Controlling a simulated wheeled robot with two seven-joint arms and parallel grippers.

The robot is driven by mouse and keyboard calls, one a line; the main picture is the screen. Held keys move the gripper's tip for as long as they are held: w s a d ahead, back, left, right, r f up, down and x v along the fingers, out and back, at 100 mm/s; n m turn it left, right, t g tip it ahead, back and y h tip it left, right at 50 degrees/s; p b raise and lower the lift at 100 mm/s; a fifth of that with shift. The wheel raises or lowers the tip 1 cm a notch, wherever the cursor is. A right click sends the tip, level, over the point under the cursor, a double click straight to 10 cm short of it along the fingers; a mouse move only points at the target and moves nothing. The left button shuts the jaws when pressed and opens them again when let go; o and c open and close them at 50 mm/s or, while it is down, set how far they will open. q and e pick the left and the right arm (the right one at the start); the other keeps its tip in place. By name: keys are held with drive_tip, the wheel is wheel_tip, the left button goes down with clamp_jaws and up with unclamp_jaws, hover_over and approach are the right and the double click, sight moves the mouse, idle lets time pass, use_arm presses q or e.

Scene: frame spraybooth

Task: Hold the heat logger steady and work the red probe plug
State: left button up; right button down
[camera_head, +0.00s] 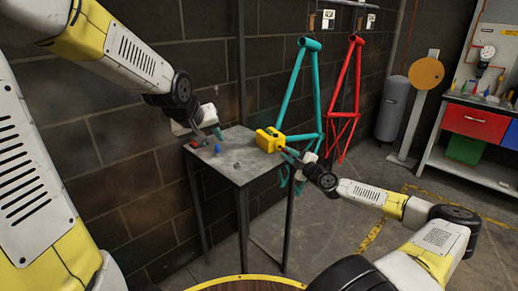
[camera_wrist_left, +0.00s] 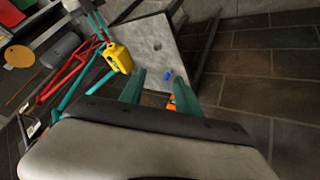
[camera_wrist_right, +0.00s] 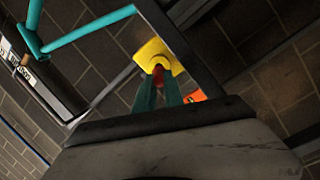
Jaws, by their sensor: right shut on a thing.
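The yellow heat logger (camera_head: 267,140) is at the right edge of the small metal table; I cannot tell if it rests on the top. It also shows in the left wrist view (camera_wrist_left: 118,59) and the right wrist view (camera_wrist_right: 152,52). My right gripper (camera_head: 288,152) is shut on the red probe plug (camera_wrist_right: 158,75), which meets the logger's near face. My left gripper (camera_wrist_left: 157,86) is open, fingers apart, over the table's left side, away from the logger. An orange-red object (camera_head: 201,142) lies below it, partly hidden by a finger.
A small blue object (camera_head: 217,149) and a dark round mark or part (camera_head: 237,166) are on the metal table (camera_head: 240,178). Teal (camera_head: 300,85) and red (camera_head: 348,95) bike frames hang behind. A workbench with drawers (camera_head: 475,122) stands far right. The table's front is mostly clear.

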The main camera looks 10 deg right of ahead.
use_arm(q)
drive_tip(key=w+d+f+n+h, duration=0.2)
drive_tip(key=w+d+f+h, duration=0.1)
drive_tip(key=w+d+f, duration=0.5)
drive_tip(key=n+t+h, duration=0.2)
drive_tip(key=n+h, duration=0.1)
drive_tip(key=n, duration=0.1)
approach(278, 147)
drive_tip(key=v, duration=0.4)
drive_tip(key=shift+s+a+f, duration=0.2)
drive_tip(key=shift+a+f, duration=0.1)
drive_tip(key=shift+a, duration=0.1)
drive_tip(key=shift+w+d+f+h, duration=0.2)
drive_tip(key=shift+w+d+h, duration=0.1)
drive_tip(key=shift+w+d, duration=0.05)
drive_tip(key=x, duration=1.1)
drive_tip(key=shift+w+d, duration=0.25)
drive_tip(key=shift+w, duration=0.15)
clamp_jaws()
use_arm(e)
drive_tip(key=shift+x, duration=1.2)
